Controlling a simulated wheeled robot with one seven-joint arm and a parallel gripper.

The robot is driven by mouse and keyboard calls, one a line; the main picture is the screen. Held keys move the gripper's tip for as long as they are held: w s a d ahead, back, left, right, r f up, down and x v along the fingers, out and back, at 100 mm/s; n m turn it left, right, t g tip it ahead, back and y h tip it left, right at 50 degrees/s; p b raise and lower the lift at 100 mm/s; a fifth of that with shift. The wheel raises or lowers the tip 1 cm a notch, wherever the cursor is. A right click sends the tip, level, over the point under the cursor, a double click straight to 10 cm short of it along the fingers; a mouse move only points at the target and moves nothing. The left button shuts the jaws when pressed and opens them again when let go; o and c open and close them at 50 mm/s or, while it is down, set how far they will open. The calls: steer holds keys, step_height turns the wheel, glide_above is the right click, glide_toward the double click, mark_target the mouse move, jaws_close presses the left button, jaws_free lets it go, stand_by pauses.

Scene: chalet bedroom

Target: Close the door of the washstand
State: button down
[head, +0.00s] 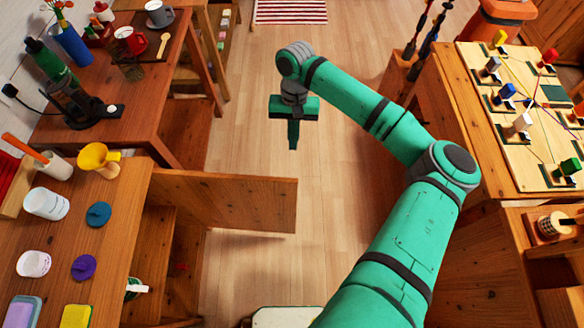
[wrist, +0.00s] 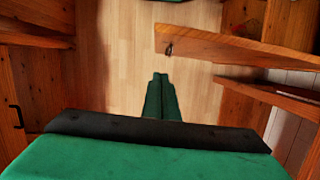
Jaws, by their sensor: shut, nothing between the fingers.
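The washstand (head: 130,210) is the wooden cabinet at the lower left in the head view. Its door (head: 235,200) stands wide open and sticks out to the right over the floor, showing part of the inside. My gripper (head: 293,146) points down over the floor, beyond the door's free end and apart from it. Its fingers are shut together and empty. In the wrist view my gripper (wrist: 162,78) is at the centre, with a wooden door panel (wrist: 235,46) bearing a small dark handle to its right.
Cups, lids and a yellow funnel (head: 97,157) stand on the washstand top. A table (head: 160,60) with mugs and a green bottle is behind it. A workbench (head: 470,120) with a peg board is at the right. The floor between (head: 240,110) is clear.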

steer(key=s+f, duration=0.6)
steer(key=f, duration=0.3)
steer(key=shift+s+a+f, duration=0.2)
steer(key=shift+a+f, duration=0.05)
steer(key=shift+a, duration=0.05)
stand_by(0.3)
